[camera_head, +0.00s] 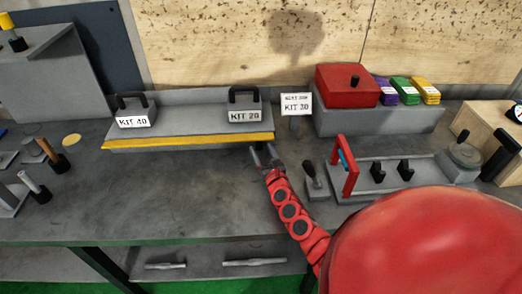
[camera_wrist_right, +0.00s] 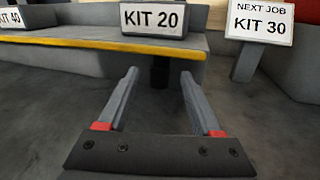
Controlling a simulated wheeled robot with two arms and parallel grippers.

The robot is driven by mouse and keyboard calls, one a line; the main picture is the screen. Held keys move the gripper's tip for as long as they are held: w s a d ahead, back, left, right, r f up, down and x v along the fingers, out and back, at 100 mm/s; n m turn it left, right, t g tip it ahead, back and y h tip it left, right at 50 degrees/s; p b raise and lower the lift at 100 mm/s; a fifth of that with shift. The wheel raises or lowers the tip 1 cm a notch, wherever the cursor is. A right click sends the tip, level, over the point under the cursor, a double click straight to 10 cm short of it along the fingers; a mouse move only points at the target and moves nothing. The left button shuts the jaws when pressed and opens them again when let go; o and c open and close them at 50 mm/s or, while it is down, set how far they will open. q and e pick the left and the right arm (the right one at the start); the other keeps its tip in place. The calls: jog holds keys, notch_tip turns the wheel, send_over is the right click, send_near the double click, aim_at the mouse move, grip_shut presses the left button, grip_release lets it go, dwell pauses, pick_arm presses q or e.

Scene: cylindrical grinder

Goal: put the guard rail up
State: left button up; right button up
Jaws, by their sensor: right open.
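A long yellow bar (camera_head: 190,142), which looks like the guard rail, runs low along the front edge of the grey shelf (camera_head: 185,97). It also shows in the right wrist view (camera_wrist_right: 90,42). A short dark peg (camera_wrist_right: 160,72) hangs below the bar's right part, under the KIT 20 sign. My right gripper (camera_head: 264,155) is open and empty, just in front of the shelf's right end. In the right wrist view its two fingers (camera_wrist_right: 160,78) point towards the dark peg, which appears between their tips; I cannot tell whether they touch it. My left gripper is not in view.
Black-handled boxes marked KIT 40 (camera_head: 133,121) and KIT 20 (camera_head: 244,116) stand on the shelf. A NEXT JOB KIT 30 sign (camera_head: 296,105) stands to its right. A lever (camera_head: 313,178) and a red frame (camera_head: 346,168) are right of my gripper.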

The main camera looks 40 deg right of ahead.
jog(key=shift+x, duration=0.8)
grip_shut()
